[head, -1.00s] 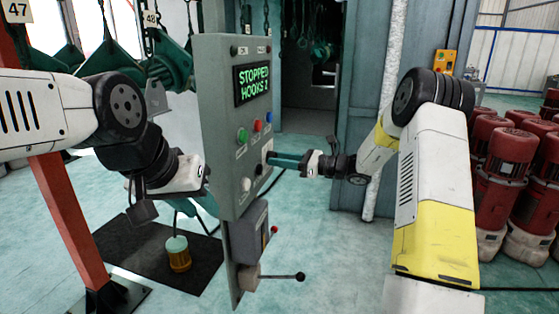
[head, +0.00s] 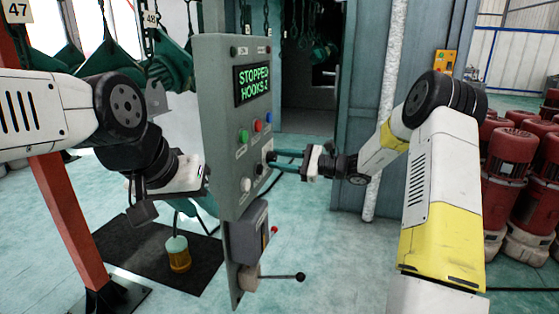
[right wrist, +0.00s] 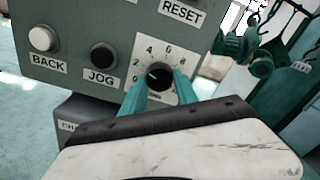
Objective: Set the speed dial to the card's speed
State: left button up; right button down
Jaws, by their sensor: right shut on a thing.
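The speed dial (right wrist: 158,76) is a black knob on a white plate marked with numbers, in the right wrist view. A pale mark shows on the knob's left side; the exact number it points to is hard to read. My right gripper (right wrist: 160,84) has its teal fingers on both sides of the knob, shut on it. In the head view my right gripper (head: 272,162) reaches the grey control panel (head: 225,120) from the right. My left gripper (head: 190,180) is by the panel's left edge; its fingers are not clear. I cannot make out a speed card.
The display (head: 252,85) reads STOPPED with a HOOKS line. BACK (right wrist: 42,38) and JOG (right wrist: 103,56) buttons are left of the dial. A lever (head: 285,277) sticks out below the panel. Red motors (head: 510,170) stand at the far right. Floor is clear between.

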jog(key=shift+n, duration=0.6)
jog(key=c, duration=0.9)
grip_release()
jog(key=shift+d, duration=0.1)
jog(key=v, duration=0.7)
jog(key=shift+s+d, duration=0.1)
jog(key=shift+d, duration=0.2)
